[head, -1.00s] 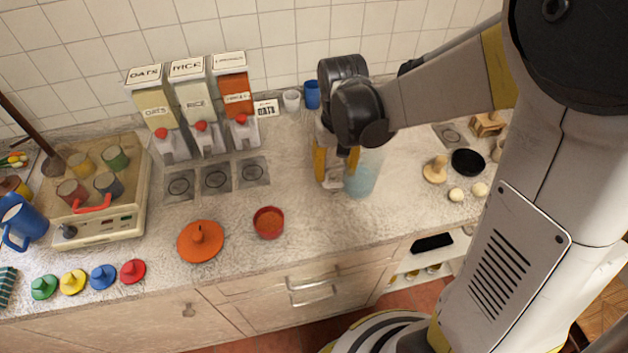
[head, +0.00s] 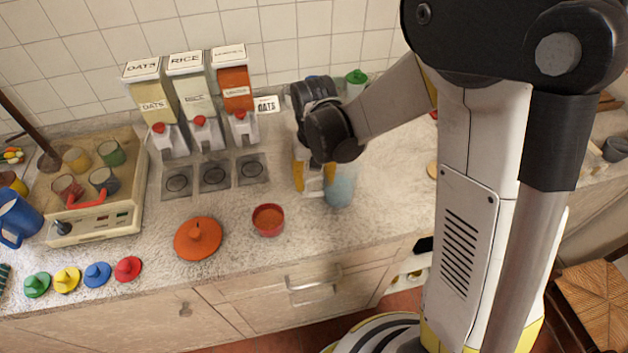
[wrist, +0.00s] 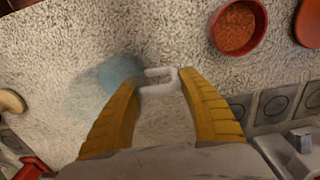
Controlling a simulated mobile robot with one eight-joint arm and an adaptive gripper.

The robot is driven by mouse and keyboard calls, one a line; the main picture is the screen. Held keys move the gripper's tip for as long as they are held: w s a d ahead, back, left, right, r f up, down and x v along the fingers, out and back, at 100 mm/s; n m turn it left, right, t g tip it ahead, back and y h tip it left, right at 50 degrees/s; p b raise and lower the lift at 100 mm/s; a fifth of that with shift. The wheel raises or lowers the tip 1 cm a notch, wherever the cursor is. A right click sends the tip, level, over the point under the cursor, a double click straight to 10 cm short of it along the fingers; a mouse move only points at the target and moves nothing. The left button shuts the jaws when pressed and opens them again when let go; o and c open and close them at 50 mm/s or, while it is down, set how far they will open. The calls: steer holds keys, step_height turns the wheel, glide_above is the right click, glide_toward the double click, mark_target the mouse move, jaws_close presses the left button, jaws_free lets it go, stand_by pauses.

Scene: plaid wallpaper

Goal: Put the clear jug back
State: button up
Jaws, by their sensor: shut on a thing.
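The clear jug (head: 340,188) has a bluish lower part and is at my gripper, on its right side in the head view. My gripper (head: 314,182) points down with its yellow fingers shut on the jug's pale handle. In the wrist view, the handle (wrist: 160,82) sits between the fingertips, and the see-through bluish body of the jug (wrist: 112,82) lies to their left. The jug looks upright. I cannot tell whether its base touches the counter. My wrist hides part of its upper side.
A red bowl of orange grains (head: 268,220) and an orange lid (head: 198,238) stand on the counter (head: 225,270) left of the jug. Three dispensers (head: 195,95) stand behind square pads (head: 214,175). A green-topped container (head: 355,82) is near the wall. The counter right before the jug is clear.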

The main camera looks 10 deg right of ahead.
steer(key=o, duration=1.3)
steer(key=shift+f, duration=0.1)
steer(key=shift+o, duration=0.2)
step_height(320, 180, up, 12)
steer(key=p, duration=0.3)
steer(key=s+d+r+t, duration=0.3)
steer(key=s+r, duration=0.1)
steer(key=s, duration=0.2)
steer(key=s+d+r+t, duration=0.3)
steer(key=s+r+t, duration=0.1)
steer(key=s, duration=0.2)
steer(key=shift+s+d+r, duration=0.35)
steer(key=shift+s, duration=0.05)
